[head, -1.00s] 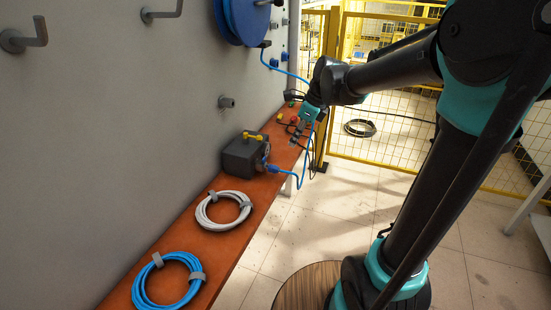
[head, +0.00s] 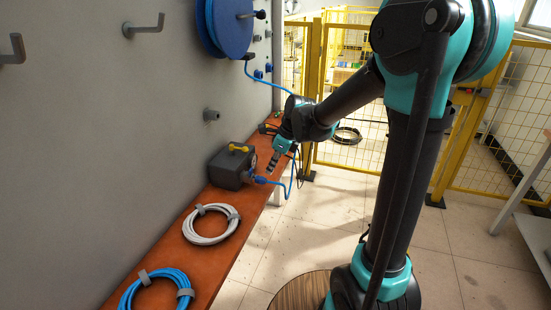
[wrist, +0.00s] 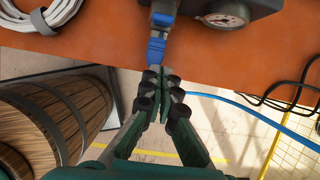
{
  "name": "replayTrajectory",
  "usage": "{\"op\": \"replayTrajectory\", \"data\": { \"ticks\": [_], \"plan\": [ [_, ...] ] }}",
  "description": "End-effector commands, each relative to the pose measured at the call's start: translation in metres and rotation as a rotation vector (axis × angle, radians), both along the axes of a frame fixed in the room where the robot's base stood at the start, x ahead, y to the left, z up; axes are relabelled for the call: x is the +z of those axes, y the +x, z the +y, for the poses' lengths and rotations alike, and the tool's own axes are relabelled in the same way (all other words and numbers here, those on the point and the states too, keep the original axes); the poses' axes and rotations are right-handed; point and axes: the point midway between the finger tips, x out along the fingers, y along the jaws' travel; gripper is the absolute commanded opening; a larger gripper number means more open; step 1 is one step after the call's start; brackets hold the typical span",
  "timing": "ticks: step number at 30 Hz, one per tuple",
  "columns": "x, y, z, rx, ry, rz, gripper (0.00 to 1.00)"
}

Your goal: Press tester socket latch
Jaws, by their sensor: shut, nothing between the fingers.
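The tester is a dark grey box (head: 229,168) with a yellow handle on the orange bench; its front edge also shows at the top of the wrist view. A blue connector (wrist: 157,45) is plugged at its socket (wrist: 165,10), beside a round gauge (wrist: 227,14). The connector also shows in the head view (head: 262,180). The latch itself is too small to make out. My gripper (wrist: 166,78) is shut and empty, its tips just below the connector in the wrist view; I cannot tell whether they touch it. In the head view my gripper (head: 272,166) is near the tester's right side.
A blue hose (wrist: 255,112) runs from near the connector past the bench edge. A white coil (head: 211,224) and a blue coil (head: 158,288) lie on the bench (head: 252,226). Black cables (wrist: 290,92) lie at right. A wooden barrel (wrist: 55,115) stands below the bench edge.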

Motion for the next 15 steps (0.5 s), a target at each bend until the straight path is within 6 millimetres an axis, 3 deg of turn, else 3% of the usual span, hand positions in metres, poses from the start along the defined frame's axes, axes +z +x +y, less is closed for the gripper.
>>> {"op": "replayTrajectory", "data": {
  "ticks": [3,9,15],
  "plan": [
    [-0.015,0.004,0.011,0.002,0.0,0.0,0.0],
    [-0.013,0.012,0.035,0.002,0.001,-0.001,0.0],
    [-0.013,0.015,0.043,0.0,0.001,0.0,0.0]
  ]
}}
